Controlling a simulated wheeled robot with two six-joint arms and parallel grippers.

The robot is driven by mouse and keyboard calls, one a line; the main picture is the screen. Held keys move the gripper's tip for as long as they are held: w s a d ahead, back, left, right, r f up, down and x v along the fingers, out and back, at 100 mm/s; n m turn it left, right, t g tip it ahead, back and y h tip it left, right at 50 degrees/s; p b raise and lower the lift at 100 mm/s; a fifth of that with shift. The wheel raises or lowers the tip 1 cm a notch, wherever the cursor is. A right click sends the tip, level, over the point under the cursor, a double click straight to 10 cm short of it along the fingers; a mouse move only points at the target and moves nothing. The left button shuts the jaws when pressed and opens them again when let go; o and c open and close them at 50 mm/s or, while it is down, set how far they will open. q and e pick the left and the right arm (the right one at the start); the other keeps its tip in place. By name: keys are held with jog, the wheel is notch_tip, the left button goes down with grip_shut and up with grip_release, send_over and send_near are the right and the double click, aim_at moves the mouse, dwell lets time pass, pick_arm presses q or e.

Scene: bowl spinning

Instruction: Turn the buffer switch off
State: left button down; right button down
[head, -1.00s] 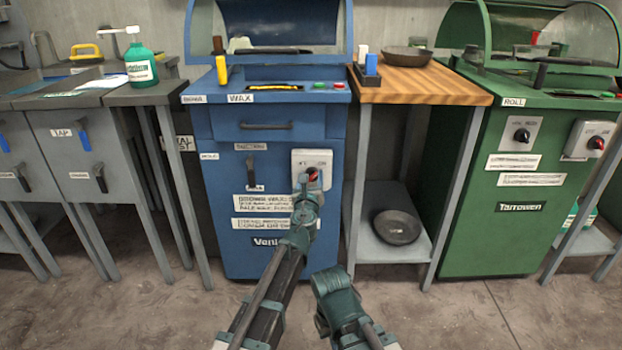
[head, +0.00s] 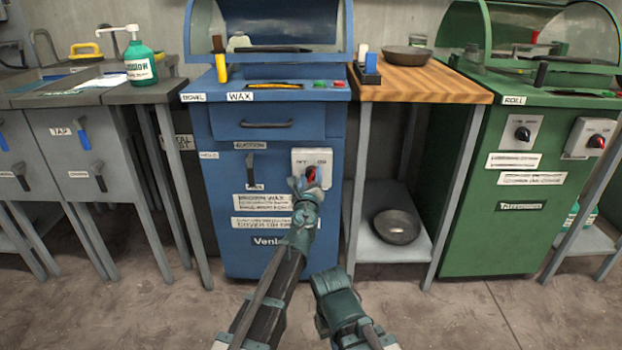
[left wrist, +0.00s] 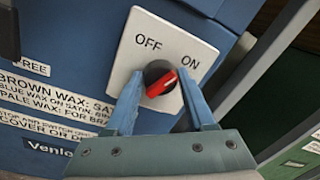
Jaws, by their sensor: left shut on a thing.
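The buffer switch is a black round knob with a red grip bar (left wrist: 163,84) on a white plate (left wrist: 130,55) marked OFF and ON. It is on the blue machine's front, and the plate also shows in the head view (head: 326,158). The bar slants up to the right, its upper end toward ON. My left gripper (left wrist: 160,72) has one finger on each side of the knob and is shut on it. In the head view my left gripper (head: 305,186) partly covers the switch. My right arm's end (head: 337,295) is low in front; its fingers cannot be made out.
The blue machine (head: 225,240) stands between a grey table (head: 130,95) and a wooden-topped table (head: 430,85). A lower shelf holds a pan (head: 397,227). A green machine (head: 480,235) with its own knobs is at right. The floor in front is clear.

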pick_arm(q)
jog(key=n, duration=0.4)
jog(key=shift+a+f+b, duration=0.1)
jog(key=shift+f+b, duration=0.05)
jog(key=shift+b, duration=0.15)
jog(key=n, duration=0.3)
jog(key=shift+n+t+y, duration=0.3)
jog(key=shift+n, duration=0.1)
jog(key=n+b, duration=0.1)
jog(key=n, duration=0.5)
jog(key=shift+f+n+y, duration=0.15)
jog(key=shift+n+y, duration=0.15)
jog(key=shift+n, duration=0.4)
jog(key=shift+c, duration=1.4)
grip_release()
jog(key=s, duration=0.7)
jog(key=shift+s+f, duration=0.3)
